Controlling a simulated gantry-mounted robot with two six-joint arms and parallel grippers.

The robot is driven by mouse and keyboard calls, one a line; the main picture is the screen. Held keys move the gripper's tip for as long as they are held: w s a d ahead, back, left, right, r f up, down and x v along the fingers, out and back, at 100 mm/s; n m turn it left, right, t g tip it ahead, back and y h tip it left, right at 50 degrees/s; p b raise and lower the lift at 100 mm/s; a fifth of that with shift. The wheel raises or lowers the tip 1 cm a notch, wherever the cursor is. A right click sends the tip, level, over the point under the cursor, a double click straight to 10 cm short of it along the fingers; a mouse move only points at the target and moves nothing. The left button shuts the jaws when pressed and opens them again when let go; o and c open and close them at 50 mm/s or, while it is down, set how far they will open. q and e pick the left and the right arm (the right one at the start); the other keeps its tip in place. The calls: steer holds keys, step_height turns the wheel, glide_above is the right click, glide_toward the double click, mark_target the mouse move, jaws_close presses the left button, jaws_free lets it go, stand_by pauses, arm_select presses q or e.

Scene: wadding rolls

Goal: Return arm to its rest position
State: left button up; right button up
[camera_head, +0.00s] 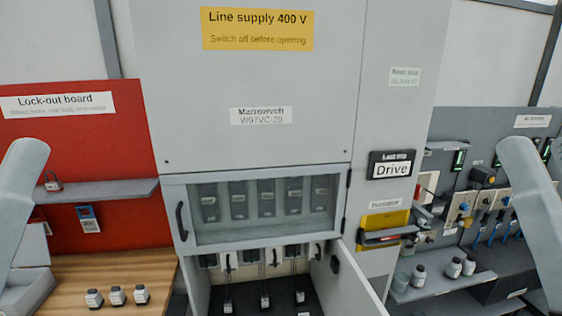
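Only links of my two arms show, one at the left edge (18,200) and one at the right edge (535,205). Both run down out of the picture, so neither gripper is in view. I cannot see whether either gripper holds anything. Between the arms stands a grey cabinet (245,90) with a yellow "Line supply 400 V" label (257,29). Its lower compartment is open, and a grey door (350,285) stands swung out to the right. Several dark units sit behind the window panel (265,207) above.
A red lock-out board (100,140) with a shelf (103,190) is at left, above a wooden worktop (90,275) holding 3 small bottles (117,295). A grey tool board (490,140) and a shelf with jars (430,285) are at right. The open door juts forward near the middle.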

step_height(320, 180, up, 27)
steer(key=p, duration=2.3)
steer(key=shift+p, duration=0.4)
step_height(320, 180, down, 61)
steer(key=b, duration=6)
steer(key=shift+r+b, duration=0.2)
steer(key=shift+b, duration=0.15)
